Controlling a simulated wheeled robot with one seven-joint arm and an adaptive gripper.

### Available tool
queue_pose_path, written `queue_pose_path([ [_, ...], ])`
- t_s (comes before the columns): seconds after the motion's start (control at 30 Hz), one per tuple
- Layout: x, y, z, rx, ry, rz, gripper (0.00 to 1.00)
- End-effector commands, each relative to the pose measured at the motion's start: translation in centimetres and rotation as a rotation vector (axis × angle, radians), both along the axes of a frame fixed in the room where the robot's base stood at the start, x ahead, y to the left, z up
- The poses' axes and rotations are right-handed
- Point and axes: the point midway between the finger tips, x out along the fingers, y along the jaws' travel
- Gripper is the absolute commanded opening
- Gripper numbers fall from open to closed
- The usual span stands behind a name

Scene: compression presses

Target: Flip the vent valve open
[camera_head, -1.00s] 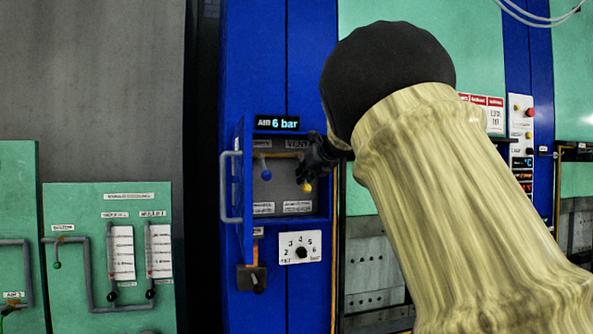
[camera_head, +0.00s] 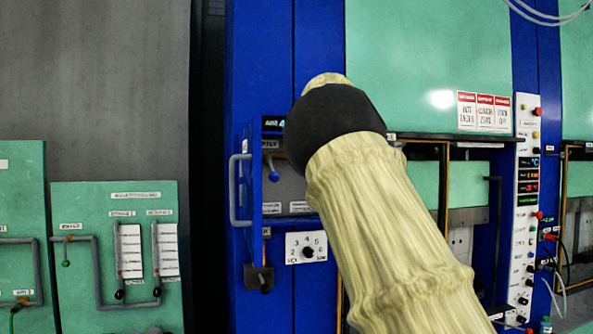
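My gripper is out of sight behind my own arm, which crosses the centre of the view. The vent valve, a yellow-knobbed lever in the earlier frame, is also hidden behind my arm, so its position and any contact cannot be seen. The blue valve box (camera_head: 247,139) shows its left part. Inside it the supply valve's blue-knobbed lever (camera_head: 273,176) hangs down. The air display (camera_head: 273,123) above the box is partly covered; it shows AIR and what looks like a 4.
A grey handle (camera_head: 233,190) sticks out at the box's left. Below are a numbered dial (camera_head: 307,249) and a dark switch (camera_head: 258,278). A green pipe panel (camera_head: 75,198) stands left. A control strip (camera_head: 527,210) with buttons and displays stands right.

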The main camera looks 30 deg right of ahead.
Motion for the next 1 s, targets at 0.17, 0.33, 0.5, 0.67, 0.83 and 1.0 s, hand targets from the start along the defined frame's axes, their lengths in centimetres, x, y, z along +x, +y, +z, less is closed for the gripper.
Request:
queue_pose_path([
  [0.17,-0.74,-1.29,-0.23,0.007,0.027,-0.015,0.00],
  [0.33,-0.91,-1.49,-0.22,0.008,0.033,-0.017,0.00],
  [0.5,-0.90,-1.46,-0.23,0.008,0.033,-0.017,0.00],
  [0.67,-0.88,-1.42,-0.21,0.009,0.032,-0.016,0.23],
  [0.83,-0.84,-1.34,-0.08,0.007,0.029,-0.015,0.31],
  [1.0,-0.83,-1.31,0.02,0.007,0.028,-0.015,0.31],
])
